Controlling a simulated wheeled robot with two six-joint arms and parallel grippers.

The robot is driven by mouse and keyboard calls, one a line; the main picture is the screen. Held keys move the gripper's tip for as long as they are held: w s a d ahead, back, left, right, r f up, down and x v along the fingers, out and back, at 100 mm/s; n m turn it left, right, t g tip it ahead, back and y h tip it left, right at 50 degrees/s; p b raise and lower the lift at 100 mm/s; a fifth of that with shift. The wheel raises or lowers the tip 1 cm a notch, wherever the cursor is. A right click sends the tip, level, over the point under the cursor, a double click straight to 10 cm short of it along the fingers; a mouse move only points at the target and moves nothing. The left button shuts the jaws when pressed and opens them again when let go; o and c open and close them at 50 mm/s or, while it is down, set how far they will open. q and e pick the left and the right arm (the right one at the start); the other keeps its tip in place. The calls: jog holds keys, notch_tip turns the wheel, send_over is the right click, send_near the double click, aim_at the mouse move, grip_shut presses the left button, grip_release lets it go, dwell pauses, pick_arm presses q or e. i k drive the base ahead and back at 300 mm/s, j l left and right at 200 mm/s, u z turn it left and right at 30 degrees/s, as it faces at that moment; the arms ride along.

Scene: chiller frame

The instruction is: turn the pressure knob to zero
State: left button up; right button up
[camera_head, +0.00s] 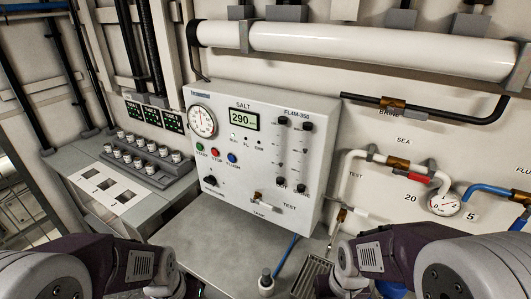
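A white SALT control panel (265,160) stands at the centre of the head view. A black knob (210,181) sits at its lower left, below the buttons; its small label is not readable, so I cannot confirm that it is the pressure knob. A round gauge (202,121) is at the panel's upper left, and a green display (244,118) reads 290. My arms come in at the bottom left and bottom right, below the panel and apart from it.
Green, red and blue buttons (232,158) sit above the black knob. Flow columns with black knobs (308,124) and a brass valve (257,196) are further right. White pipes (345,170) run right. The grey worktop (220,240) before the panel is mostly clear.

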aim_at(211, 180)
jog(key=i+j+u, duration=0.1)
jog(key=j+u, duration=0.15)
jog(key=u, duration=0.15)
jog(key=i+j+u, duration=0.1)
jog(key=j+u, duration=0.15)
jog(key=u, duration=0.15)
jog(key=i+j+u, duration=0.15)
jog(key=u, duration=0.2)
